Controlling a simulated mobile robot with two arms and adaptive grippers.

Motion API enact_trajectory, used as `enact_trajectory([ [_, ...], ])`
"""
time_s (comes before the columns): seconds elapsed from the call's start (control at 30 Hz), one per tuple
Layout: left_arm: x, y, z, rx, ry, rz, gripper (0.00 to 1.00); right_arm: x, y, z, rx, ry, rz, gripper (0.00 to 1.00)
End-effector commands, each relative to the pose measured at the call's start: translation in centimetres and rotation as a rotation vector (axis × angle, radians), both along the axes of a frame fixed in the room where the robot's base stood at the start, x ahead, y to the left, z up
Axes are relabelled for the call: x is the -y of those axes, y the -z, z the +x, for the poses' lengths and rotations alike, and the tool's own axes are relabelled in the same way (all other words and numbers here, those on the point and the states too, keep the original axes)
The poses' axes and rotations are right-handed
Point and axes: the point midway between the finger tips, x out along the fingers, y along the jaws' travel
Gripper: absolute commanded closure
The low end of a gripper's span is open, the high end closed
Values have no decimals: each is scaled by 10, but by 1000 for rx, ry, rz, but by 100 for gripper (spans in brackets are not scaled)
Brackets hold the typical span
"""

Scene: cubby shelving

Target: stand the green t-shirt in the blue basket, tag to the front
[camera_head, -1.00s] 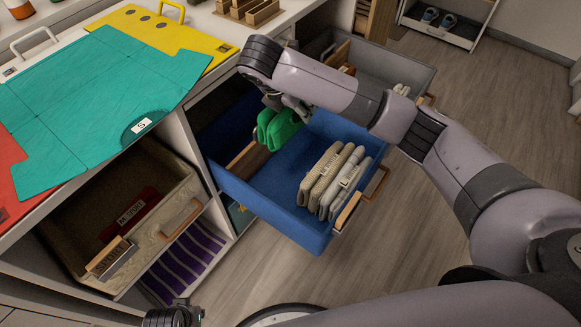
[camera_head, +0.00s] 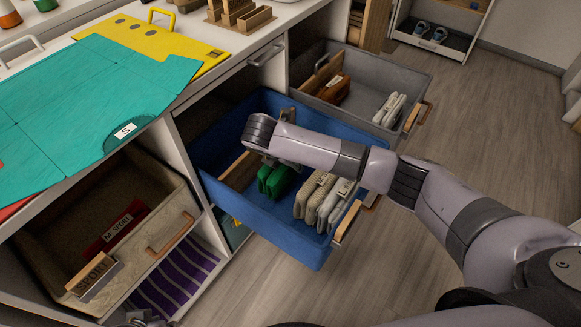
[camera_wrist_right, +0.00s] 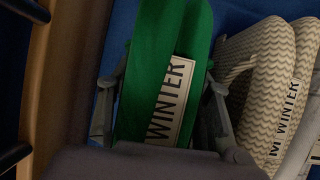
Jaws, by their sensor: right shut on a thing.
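The folded green t-shirt (camera_head: 278,181) is upright and low inside the blue basket (camera_head: 262,209), between a wooden divider (camera_head: 240,172) and a row of folded beige shirts (camera_head: 318,196). My right gripper (camera_head: 275,165) is shut on it from above; in the right wrist view the fingers sit on either side of the green t-shirt (camera_wrist_right: 150,50). A white tag (camera_wrist_right: 171,101) reading "WINTER" shows on the shirt in that view. Whether the shirt touches the basket floor is hidden. My left gripper (camera_head: 143,319) shows only partly at the bottom edge, too little to tell its state.
A grey basket (camera_head: 415,72) with folded items is pulled out behind the blue one. A beige drawer (camera_head: 172,197) is at left. A teal shirt-shaped board (camera_head: 80,100) and a yellow board (camera_head: 165,38) lie on the counter. A gap separates the green shirt from the beige shirts.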

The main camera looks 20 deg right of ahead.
Motion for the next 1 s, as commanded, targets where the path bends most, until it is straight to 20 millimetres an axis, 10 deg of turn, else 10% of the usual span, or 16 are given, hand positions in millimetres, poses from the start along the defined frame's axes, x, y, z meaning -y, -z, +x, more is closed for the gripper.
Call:
enact_trajectory([
  [0.53,-1,-3,-3,7,-1,-1,80,0,34,0,-1,0,-1,86],
  [0.57,-1,-3,-3,7,-1,-1,80,0,34,0,-1,0,-1,53],
  [1.0,-1,-3,-3,7,-1,-1,80,0,34,0,-1,0,-1,34],
])
